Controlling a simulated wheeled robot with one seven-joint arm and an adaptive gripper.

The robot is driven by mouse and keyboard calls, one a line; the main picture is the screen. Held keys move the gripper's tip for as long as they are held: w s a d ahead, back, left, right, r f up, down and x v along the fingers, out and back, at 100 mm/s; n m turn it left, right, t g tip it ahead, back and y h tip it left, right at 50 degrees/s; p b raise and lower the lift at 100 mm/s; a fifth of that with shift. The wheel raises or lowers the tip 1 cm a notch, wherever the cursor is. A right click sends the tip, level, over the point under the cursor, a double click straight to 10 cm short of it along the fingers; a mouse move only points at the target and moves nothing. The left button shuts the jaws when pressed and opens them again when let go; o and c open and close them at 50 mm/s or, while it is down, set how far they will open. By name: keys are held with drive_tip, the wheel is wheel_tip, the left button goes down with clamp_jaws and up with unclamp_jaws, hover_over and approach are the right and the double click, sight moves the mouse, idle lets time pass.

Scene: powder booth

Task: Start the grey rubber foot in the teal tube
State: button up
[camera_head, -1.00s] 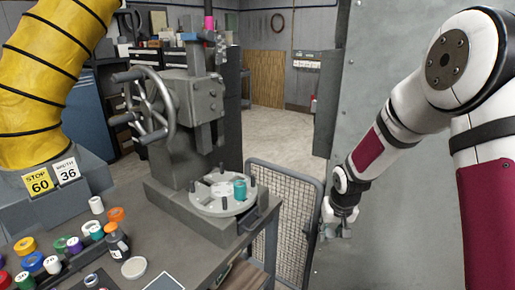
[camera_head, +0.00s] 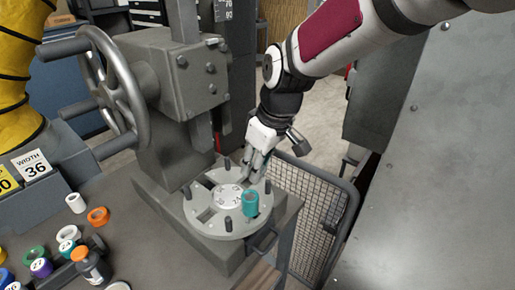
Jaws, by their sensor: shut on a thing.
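The teal tube (camera_head: 251,204) stands upright near the right front edge of a round grey plate (camera_head: 205,226) at the foot of the press. My gripper (camera_head: 255,172) is just behind and above the tube, pointing down, apart from it. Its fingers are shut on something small. The grey rubber foot is too small and too hidden by the fingers to make out clearly between the tips.
Upright dark pegs (camera_head: 228,223) ring the plate close to the tube. The press (camera_head: 170,100) and its handwheel (camera_head: 112,85) stand left. A mesh guard (camera_head: 312,205) is right. Coloured rings (camera_head: 97,216) and a dark bottle (camera_head: 92,267) lie front left.

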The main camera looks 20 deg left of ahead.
drive_tip(key=shift+s+a+r+n, duration=0.2)
drive_tip(key=shift+s+a+r, duration=0.05)
drive_tip(key=shift+a, duration=0.15)
drive_tip(key=shift+s+a+r+n, duration=0.2)
drive_tip(key=shift+s+a, duration=0.05)
drive_tip(key=shift+a, duration=0.15)
drive_tip(key=shift+f, duration=0.2)
drive_tip(key=shift+f+b, duration=1.1)
drive_tip(key=shift+f, duration=1.5)
drive_tip(key=shift+f+b, duration=0.35)
drive_tip(key=shift+f, duration=0.55)
drive_tip(key=o, duration=1)
